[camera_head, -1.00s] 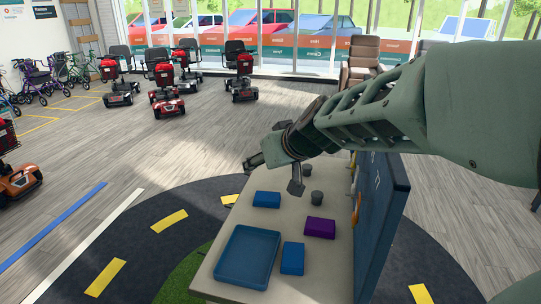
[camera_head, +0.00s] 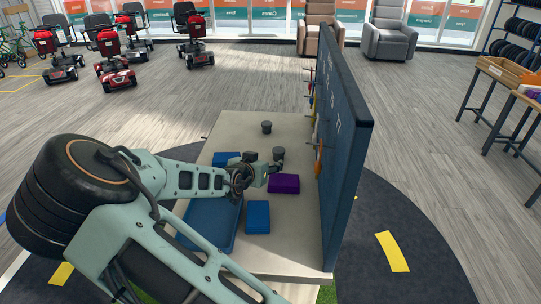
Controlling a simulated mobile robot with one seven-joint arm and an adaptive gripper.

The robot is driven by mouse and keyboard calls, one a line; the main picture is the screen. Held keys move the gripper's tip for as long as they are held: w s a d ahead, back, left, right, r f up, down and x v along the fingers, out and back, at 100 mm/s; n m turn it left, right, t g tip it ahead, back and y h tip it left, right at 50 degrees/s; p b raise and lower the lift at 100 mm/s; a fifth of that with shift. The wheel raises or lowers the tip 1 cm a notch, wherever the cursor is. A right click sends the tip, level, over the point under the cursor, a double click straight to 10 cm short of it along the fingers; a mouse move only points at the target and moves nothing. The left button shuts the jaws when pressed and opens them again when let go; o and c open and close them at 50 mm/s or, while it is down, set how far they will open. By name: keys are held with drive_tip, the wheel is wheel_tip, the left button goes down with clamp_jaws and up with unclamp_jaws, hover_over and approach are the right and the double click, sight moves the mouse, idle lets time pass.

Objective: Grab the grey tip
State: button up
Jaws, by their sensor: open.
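Two small dark grey tips stand upright on the pale table top (camera_head: 228,128). The far grey tip (camera_head: 266,127) stands clear of my gripper. The near grey tip (camera_head: 279,153) is right at the end of my gripper (camera_head: 268,165). My gripper is open and comes in from the left, low over the table. I cannot tell whether its fingers are around the near tip or only beside it.
A purple box (camera_head: 284,184) lies just right of my gripper. Blue boxes (camera_head: 257,217) (camera_head: 226,158) and a blue tray (camera_head: 209,226) lie nearby, the tray partly hidden by my arm. A tall dark blue board (camera_head: 345,150) borders the table's right side.

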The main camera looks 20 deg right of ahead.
sight(279, 150)
drive_tip(key=shift+w+d+r+m+t+h, duration=0.25)
drive_tip(key=shift+w+d+m+h, duration=0.2)
drive_tip(key=shift+w+d, duration=0.35)
drive_tip(key=x, duration=0.4)
drive_tip(key=shift+w+d+f, duration=0.2)
drive_tip(key=shift+d, duration=0.05)
drive_tip(key=shift+x, duration=2.8)
drive_tip(key=shift+w+a+r, duration=0.1)
drive_tip(key=shift+r, duration=0.05)
drive_tip(key=shift+c, duration=0.5)
drive_tip(key=c, duration=1.1)
drive_tip(key=shift+o, duration=0.2)
drive_tip(key=shift+r, duration=0.15)
